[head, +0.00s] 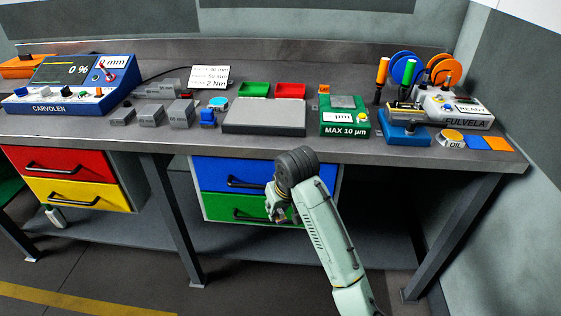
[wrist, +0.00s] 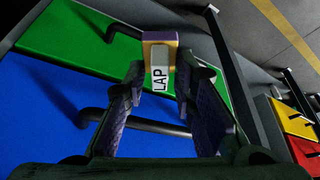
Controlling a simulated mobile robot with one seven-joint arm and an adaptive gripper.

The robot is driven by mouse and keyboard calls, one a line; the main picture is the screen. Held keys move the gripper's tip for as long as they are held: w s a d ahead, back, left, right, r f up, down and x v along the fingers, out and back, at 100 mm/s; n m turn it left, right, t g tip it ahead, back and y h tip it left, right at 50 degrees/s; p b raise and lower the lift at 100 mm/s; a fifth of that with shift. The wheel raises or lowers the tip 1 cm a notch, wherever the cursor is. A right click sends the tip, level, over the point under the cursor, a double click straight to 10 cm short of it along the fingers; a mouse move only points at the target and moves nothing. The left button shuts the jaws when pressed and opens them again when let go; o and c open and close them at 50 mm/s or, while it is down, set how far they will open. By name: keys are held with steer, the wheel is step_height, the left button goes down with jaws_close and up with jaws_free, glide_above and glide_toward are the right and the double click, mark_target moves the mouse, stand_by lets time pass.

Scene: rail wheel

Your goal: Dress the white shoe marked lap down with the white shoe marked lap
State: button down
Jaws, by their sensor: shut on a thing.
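My gripper (wrist: 158,88) is shut on a block-like shoe with a white face marked LAP (wrist: 160,70). The shoe sits between the fingertips in the wrist view; its end is tan and purplish. In the head view my gripper (head: 277,210) hangs low in front of the blue and green drawers, below the bench's front edge. I cannot make out the held shoe there. I cannot pick out a second LAP shoe in either view.
The bench holds a bare grey plate (head: 264,117), small green (head: 254,89) and red (head: 290,90) trays, and several grey blocks (head: 150,115). A green MAX 10 µm box (head: 344,122) stands to the right. An orange-topped OIL pad (head: 453,137) lies near the right end.

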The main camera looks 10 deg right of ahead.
steer(key=s+a+f+m, duration=0.1)
steer(key=s+f, duration=0.1)
steer(key=f, duration=0.7)
steer(key=s+f+m, duration=0.1)
steer(key=s+f, duration=0.2)
steer(key=f, duration=0.6)
steer(key=s+a+f+m+h, duration=0.1)
steer(key=s+f, duration=0.2)
steer(key=f, duration=0.7)
steer(key=shift+s+a, duration=0.15)
steer(key=shift+a, duration=0.2)
